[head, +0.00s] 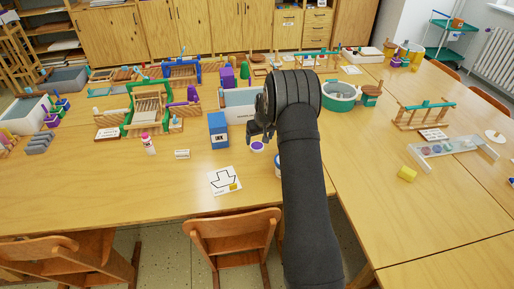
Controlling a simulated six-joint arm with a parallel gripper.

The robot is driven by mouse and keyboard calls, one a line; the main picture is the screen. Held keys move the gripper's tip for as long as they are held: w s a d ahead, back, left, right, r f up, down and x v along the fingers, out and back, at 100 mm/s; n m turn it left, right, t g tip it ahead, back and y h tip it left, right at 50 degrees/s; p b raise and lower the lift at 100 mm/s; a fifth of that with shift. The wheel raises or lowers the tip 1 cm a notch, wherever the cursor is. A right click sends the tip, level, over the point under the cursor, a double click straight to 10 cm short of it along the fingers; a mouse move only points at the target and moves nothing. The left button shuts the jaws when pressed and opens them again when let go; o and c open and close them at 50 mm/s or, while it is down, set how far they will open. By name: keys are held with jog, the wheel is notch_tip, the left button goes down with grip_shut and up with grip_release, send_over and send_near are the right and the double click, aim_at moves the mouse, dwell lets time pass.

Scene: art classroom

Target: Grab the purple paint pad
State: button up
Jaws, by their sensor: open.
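A small round pad with a purple top and a pale rim (257,147) lies on the wooden table in the head view, which I take to be the purple paint pad. My gripper (259,136) is open, with its dark fingers pointing down just above or behind the pad in the picture. Nothing shows between the fingers. I cannot tell the exact height or gap between fingers and pad. My arm hides the table just right of the pad.
A blue box (218,130) stands left of the pad. A jar (278,166) is partly hidden by my arm. The table at front left is clear.

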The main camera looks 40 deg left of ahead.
aim_at(257, 146)
jog(key=shift+a+x, duration=0.15)
jog(key=shift+x, duration=1.15)
jog(key=shift+a+x, duration=0.1)
jog(key=shift+x, duration=1.2)
jog(key=shift+r, duration=0.1)
jog(key=c, duration=1.1)
